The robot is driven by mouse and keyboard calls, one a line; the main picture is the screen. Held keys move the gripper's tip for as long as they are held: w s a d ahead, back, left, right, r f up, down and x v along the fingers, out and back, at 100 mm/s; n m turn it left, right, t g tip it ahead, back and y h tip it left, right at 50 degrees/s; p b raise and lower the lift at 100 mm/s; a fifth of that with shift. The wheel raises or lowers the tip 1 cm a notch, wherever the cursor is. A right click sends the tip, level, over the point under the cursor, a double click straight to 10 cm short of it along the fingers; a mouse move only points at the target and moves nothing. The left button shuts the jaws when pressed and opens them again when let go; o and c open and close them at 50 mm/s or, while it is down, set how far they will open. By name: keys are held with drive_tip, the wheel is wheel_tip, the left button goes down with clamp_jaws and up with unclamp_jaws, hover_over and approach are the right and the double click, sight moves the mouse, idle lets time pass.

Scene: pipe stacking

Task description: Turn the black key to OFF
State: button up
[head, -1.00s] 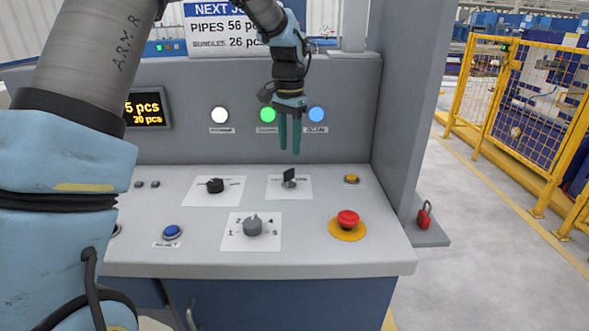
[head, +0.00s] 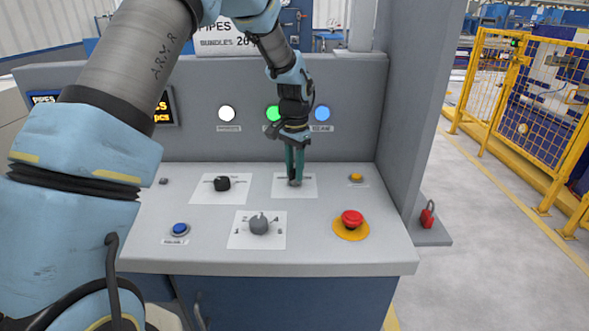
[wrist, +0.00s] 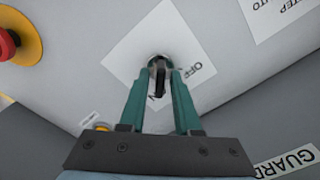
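The black key (wrist: 159,83) sits in a round metal lock on a white label plate (wrist: 185,42) of the sloped console. In the wrist view the letters OFF show to the right of the lock, and a partly hidden N shows below it. The key's flat bow lies along the picture's vertical. My gripper (wrist: 161,76) is down at the key, with one teal finger on each side of it. The fingers look apart, with gaps beside the key; contact is not clear. In the head view my gripper (head: 294,178) largely hides the key.
A black selector (head: 222,183) stands left of the key, and a grey numbered knob (head: 259,226) nearer the front. A red emergency button (head: 351,220) and a yellow button (head: 356,177) are to the right. The console's upright back panel (head: 350,145) rises close behind.

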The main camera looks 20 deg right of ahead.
clamp_jaws()
drive_tip(key=shift+n, duration=0.4)
drive_tip(key=n+b, duration=0.1)
drive_tip(key=n, duration=0.1)
drive_tip(key=shift+n, duration=0.4)
drive_tip(key=n, duration=0.3)
drive_tip(key=shift+n, duration=0.3)
drive_tip(key=n, duration=1)
drive_tip(key=shift+w+n+p, duration=0.1)
drive_tip(key=shift+n+p, duration=0.25)
drive_tip(key=shift+n, duration=0.05)
